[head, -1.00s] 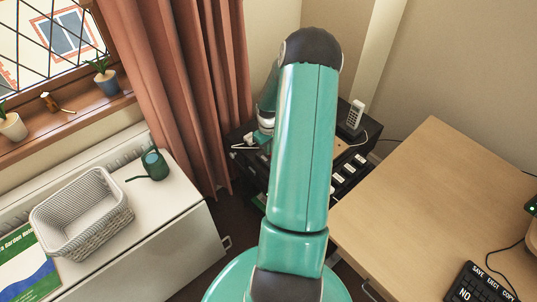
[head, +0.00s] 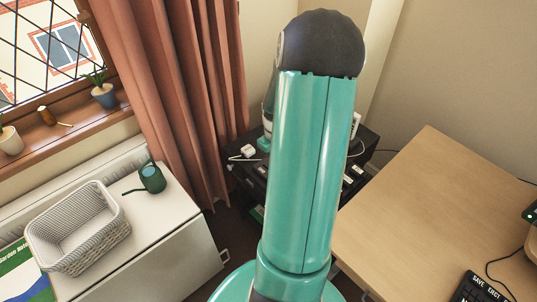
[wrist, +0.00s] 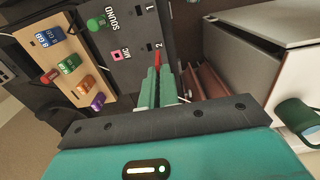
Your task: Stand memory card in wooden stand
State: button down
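My gripper (wrist: 157,77) shows in the wrist view with its green fingers close together. A thin red piece (wrist: 157,57), seen edge-on, juts from between the fingertips; it appears to be the memory card. The wooden stand (wrist: 88,108) lies to the left of the gripper, apart from it. A blue stick (wrist: 50,37), a green one (wrist: 69,65), an orange one (wrist: 86,84), a purple one (wrist: 97,102) and a red one (wrist: 49,76) show on or by the stand. In the head view my arm hides the gripper and stand.
A dark panel (wrist: 128,73) marked SOUND, MIC, 1 and 2 lies beyond the fingers. A white cabinet (head: 165,250) bears a basket (head: 75,225) and a green watering can (head: 151,178). The wooden desk (head: 420,215) is at right, largely bare.

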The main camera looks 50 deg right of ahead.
jog(key=s+a+r, duration=0.3)
jog(key=s, duration=0.2)
jog(key=w+d+f+m, duration=0.2)
jog(key=d+m, duration=1.2)
jog(key=m, duration=0.1)
jog(key=w+d+f+m, duration=0.1)
jog(key=d+f+m, duration=0.1)
jog(key=d+m, duration=1.2)
jog(key=shift+w+d+f+m, duration=0.6)
jog(key=shift+w+f+m, duration=0.1)
jog(key=shift+f+m, duration=0.4)
jog(key=shift+w+d+f+m, duration=0.6)
jog(key=shift+w+f+m, duration=0.15)
jog(key=shift+f+m, duration=0.4)
jog(key=shift+w+d+f+m, duration=0.65)
jog(key=shift+f+m, duration=0.3)
jog(key=shift+m, duration=0.3)
jog(key=shift+f, duration=1.35)
jog(key=c, duration=2.1)
grip_release()
jog(key=o, duration=0.5)
